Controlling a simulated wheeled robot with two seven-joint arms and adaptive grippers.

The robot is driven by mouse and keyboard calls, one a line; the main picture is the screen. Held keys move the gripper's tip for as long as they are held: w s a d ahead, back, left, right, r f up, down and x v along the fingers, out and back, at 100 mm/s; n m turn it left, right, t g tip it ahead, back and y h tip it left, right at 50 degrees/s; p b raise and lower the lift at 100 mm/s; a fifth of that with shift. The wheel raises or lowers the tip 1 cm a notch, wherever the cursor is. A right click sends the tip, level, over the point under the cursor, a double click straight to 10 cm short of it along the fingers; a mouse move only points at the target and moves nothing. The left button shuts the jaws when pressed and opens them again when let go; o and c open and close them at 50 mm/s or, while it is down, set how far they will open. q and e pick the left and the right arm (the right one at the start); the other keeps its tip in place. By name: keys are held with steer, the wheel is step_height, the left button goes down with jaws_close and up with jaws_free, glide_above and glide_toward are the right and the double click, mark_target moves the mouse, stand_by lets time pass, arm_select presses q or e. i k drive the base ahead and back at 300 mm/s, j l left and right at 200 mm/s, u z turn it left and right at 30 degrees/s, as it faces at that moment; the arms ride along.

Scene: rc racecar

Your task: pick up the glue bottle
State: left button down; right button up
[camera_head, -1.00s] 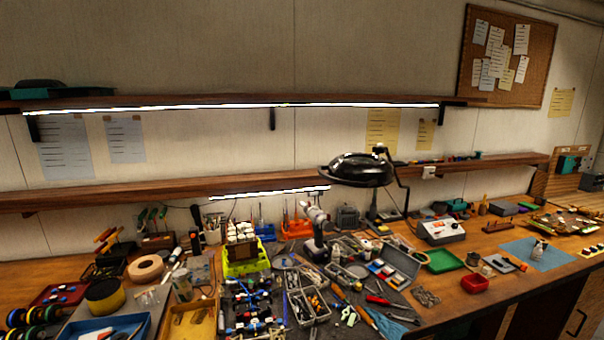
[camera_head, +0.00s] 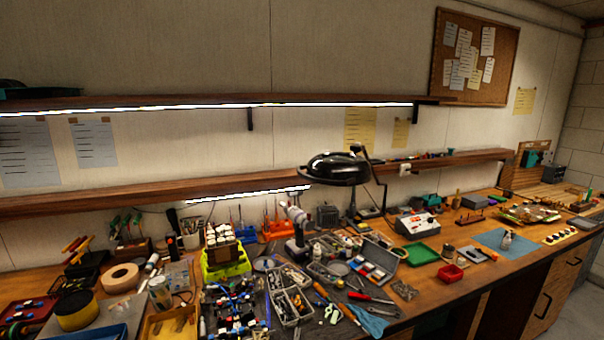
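A small pale bottle (camera_head: 507,240) stands upright on a blue mat (camera_head: 490,238) on the right part of the bench. It may be the glue bottle, but it is too small to read any label. Another small whitish bottle (camera_head: 316,249) stands in the crowded middle of the bench, beside the grey and white upright tool (camera_head: 297,228). I cannot tell for certain which is glue. Neither of my grippers is in view.
The wooden bench is crowded at left and centre with trays, tools and an RC car chassis (camera_head: 235,308). A black lamp (camera_head: 335,168) hangs over the middle. A red bin (camera_head: 451,273) and green tray (camera_head: 421,254) lie left of the mat. Open floor (camera_head: 575,310) shows at lower right.

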mark_target(505, 244)
steer(key=z, duration=1.35)
steer(key=i+l+z, duration=0.2)
steer(key=i+z, duration=0.15)
steer(key=i, duration=0.65)
steer(key=i+j+z, duration=0.1)
steer(key=i+z, duration=0.3)
steer(key=i, duration=0.55)
